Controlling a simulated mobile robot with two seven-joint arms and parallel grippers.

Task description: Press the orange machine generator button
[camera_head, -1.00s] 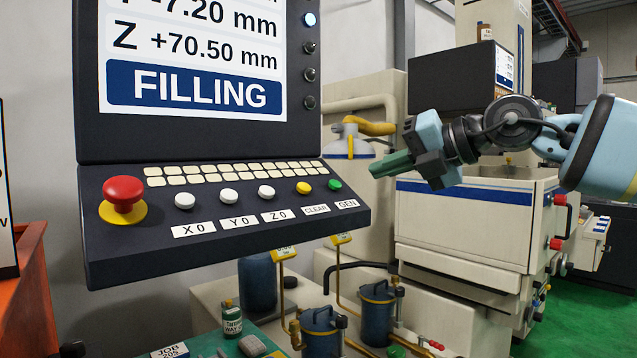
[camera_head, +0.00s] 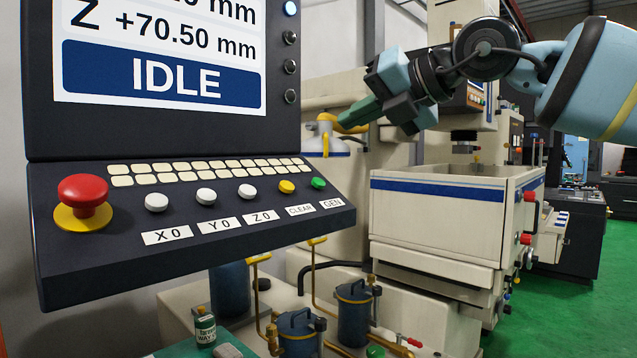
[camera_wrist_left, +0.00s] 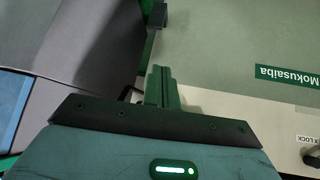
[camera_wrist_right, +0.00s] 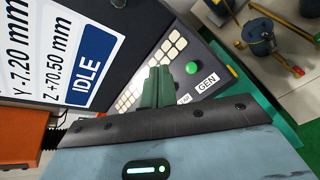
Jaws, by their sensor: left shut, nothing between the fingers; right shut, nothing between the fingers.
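The control panel (camera_head: 200,238) has a green round button (camera_head: 318,183) above the label GEN at its right end. A yellow CLEAR button (camera_head: 287,187) is beside it. My right gripper (camera_head: 350,116) is shut and empty, above and to the right of the GEN button, apart from it. In the right wrist view the shut fingers (camera_wrist_right: 155,86) show left of the green button (camera_wrist_right: 192,67). My left gripper is outside the head view; its shut, empty fingers show in the left wrist view (camera_wrist_left: 161,85), before a pale surface labelled Mokusaiba.
The screen (camera_head: 165,65) above the panel reads IDLE. A red mushroom button (camera_head: 82,190) and several white buttons share the panel. A white tank (camera_head: 440,215) stands to the right; blue canisters (camera_head: 353,310) stand below. An orange surface (camera_wrist_right: 25,148) shows in the right wrist view.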

